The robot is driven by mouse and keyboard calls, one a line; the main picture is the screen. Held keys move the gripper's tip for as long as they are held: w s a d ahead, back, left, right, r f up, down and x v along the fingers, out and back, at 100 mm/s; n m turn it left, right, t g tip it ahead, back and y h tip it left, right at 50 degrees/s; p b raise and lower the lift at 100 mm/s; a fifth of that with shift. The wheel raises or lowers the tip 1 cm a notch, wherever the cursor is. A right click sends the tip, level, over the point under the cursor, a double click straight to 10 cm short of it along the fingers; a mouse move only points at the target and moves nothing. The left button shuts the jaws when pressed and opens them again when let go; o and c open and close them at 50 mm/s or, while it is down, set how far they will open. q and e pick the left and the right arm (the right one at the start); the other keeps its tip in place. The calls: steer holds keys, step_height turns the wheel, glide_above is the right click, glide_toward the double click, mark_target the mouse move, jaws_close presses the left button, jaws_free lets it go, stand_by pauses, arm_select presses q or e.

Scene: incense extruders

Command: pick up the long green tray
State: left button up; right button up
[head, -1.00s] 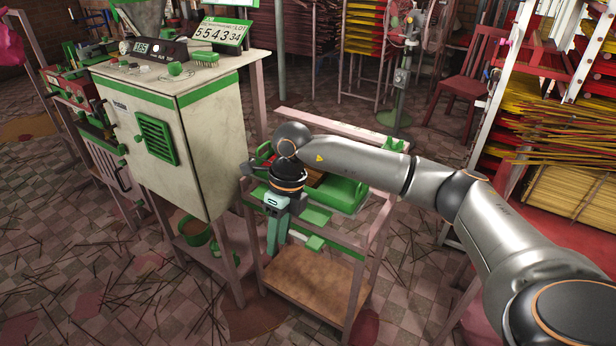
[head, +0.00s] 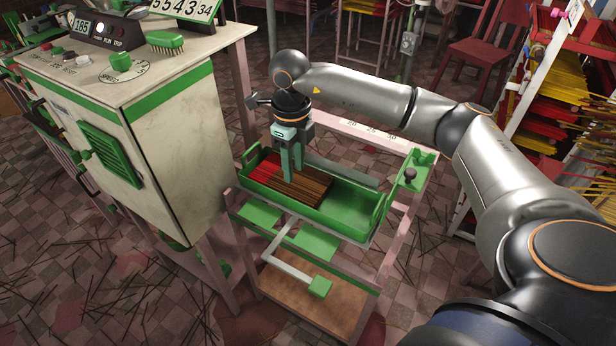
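The long green tray (head: 345,203) rests on top of a pink-framed stand in the middle of the head view. Brown and red incense sticks (head: 290,186) lie in its left and middle part; its right part is bare green. My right gripper (head: 292,178) points down over the tray, its teal fingers at or just above the sticks, between the tray's ends. I cannot tell whether the fingers are apart or closed, or whether they touch anything. The tray's far wall is partly hidden by my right gripper. My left gripper is not in view.
A white and green machine cabinet (head: 170,140) stands close on the left, with a green brush (head: 165,41) on top. Green plates and a pale bar are below the tray, over a wooden shelf (head: 315,300). A rack of sticks and a red chair (head: 484,55) are behind.

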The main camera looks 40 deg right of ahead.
mark_target(296, 202)
step_height(296, 202, down, 12)
steer(key=shift+s+f+b, duration=0.1)
steer(key=shift+f+b, duration=0.15)
steer(key=shift+b, duration=0.2)
steer(key=c, duration=0.6)
jaws_close()
steer(key=shift+r, duration=0.15)
stand_by(0.8)
